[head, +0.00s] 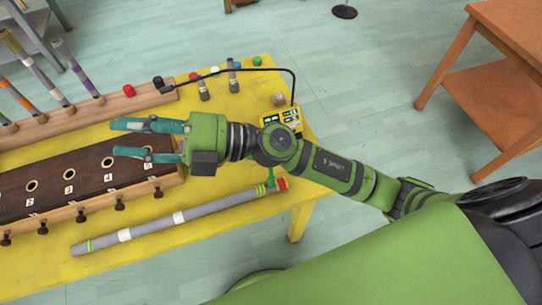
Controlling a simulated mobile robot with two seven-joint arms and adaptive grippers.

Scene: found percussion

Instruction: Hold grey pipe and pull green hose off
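A long grey pipe (205,211) lies along the front of the yellow table, with white and yellow-green bands. Near its right end, a short green piece (270,178) stands out beside a red end (282,184). I cannot tell whether this green piece is the hose. My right gripper (128,139) is open, its teal fingers apart, above the dark wooden box and behind the pipe. It does not touch the pipe, and nothing shows between its fingers. My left gripper is not in view.
The dark box (88,177) with numbered holes fills the left of the table (152,258). A wooden rack (62,125) with several banded tubes stands behind. A yellow device (283,119) with a black cable sits at the right. An orange table (480,85) stands farther right.

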